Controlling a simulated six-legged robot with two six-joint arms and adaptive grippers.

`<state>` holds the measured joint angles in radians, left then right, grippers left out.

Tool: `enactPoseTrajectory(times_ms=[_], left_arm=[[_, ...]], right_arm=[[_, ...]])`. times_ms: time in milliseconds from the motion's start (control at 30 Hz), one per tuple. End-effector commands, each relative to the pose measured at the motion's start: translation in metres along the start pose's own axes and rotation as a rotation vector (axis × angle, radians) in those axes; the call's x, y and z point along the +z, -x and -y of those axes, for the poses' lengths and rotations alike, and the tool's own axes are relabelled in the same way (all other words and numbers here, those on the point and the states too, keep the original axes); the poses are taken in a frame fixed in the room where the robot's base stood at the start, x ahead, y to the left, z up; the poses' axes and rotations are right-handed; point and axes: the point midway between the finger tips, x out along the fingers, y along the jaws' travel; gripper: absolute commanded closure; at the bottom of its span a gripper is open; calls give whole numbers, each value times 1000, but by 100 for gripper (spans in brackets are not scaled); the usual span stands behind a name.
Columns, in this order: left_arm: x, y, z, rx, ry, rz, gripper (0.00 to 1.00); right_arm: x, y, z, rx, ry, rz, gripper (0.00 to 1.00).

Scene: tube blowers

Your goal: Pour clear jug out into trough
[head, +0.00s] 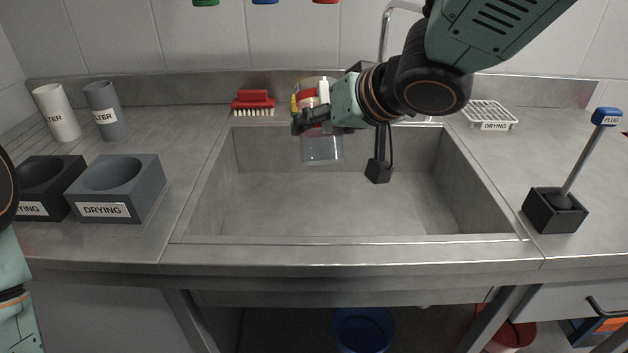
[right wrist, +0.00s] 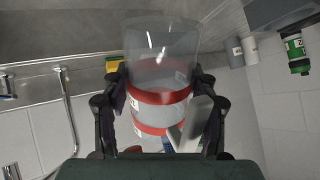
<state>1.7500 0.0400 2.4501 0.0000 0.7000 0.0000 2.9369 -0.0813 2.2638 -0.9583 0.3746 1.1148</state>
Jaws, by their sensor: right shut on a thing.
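The clear jug (head: 322,148) hangs over the back of the metal trough (head: 330,205), clear of its floor, and looks roughly upright. My right gripper (head: 308,122) is shut around the jug's middle. In the right wrist view the clear jug (right wrist: 163,45) sits between both fingers of my right gripper (right wrist: 160,100), with red bands near the fingers. A pale strip, possibly its handle, shows beside the right finger. I cannot tell what liquid the jug holds. The trough floor looks bare. My left arm shows at the left edge, but its gripper is out of view.
A red brush (head: 253,102) lies on the back ledge, left of the jug. A black-based post (head: 378,170) stands in the trough, right of the jug. Labelled drying blocks (head: 118,190) stand left, a drying rack (head: 490,114) back right, and a plug holder (head: 554,212) right.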

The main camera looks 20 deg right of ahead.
Motion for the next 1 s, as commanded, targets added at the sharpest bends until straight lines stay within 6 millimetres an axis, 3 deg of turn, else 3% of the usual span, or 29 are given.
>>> enactPoseTrajectory(times_ms=[333,733,1000], left_arm=[[0,0,0,0,0,0,66],[0,-21,0,0,0,0,66],[0,-51,0,0,0,0,66]], right_arm=[[-4,4,1,4,53,-128,83],[-8,7,2,4,138,-331,83],[-12,10,4,4,220,-530,83]])
